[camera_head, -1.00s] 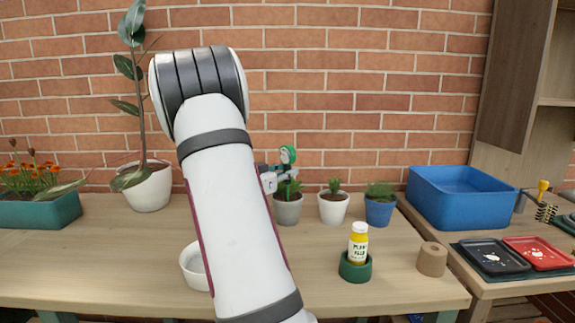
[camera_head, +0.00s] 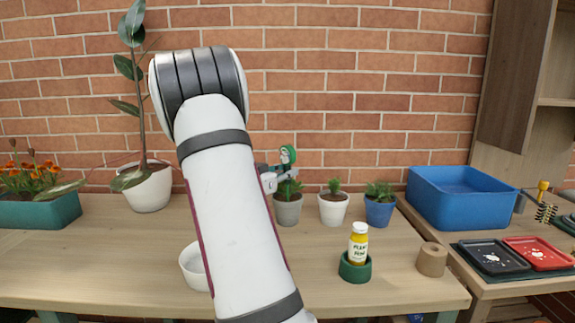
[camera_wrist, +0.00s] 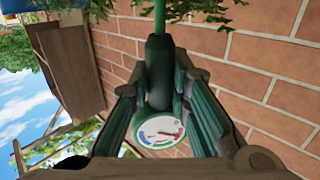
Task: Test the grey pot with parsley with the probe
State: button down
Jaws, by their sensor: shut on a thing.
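The grey pot (camera_head: 288,210) with leafy green parsley (camera_head: 290,187) stands towards the back of the table, at the left of a row of small pots. My gripper (camera_head: 272,180) is beside and above its leaves, partly hidden by my arm. It is shut on the green probe (camera_head: 288,155), whose round head shows above the pot. In the wrist view the fingers grip the probe's dark body (camera_wrist: 158,75), with the white dial (camera_wrist: 160,130) behind it and the thin green stem running towards foliage (camera_wrist: 195,8). The probe's tip is hidden, so I cannot tell whether it is in the soil.
A white pot (camera_head: 333,210) and a blue pot (camera_head: 379,211) with plants stand right of the grey pot. A yellow bottle (camera_head: 358,245) sits in a green holder in front. A white bowl (camera_head: 190,268) is partly behind my arm. A blue bin (camera_head: 460,205) stands right.

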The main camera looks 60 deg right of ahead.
dwell(0.4)
jog(key=c, duration=1.4)
grip_release()
jog(key=v, duration=1.2)
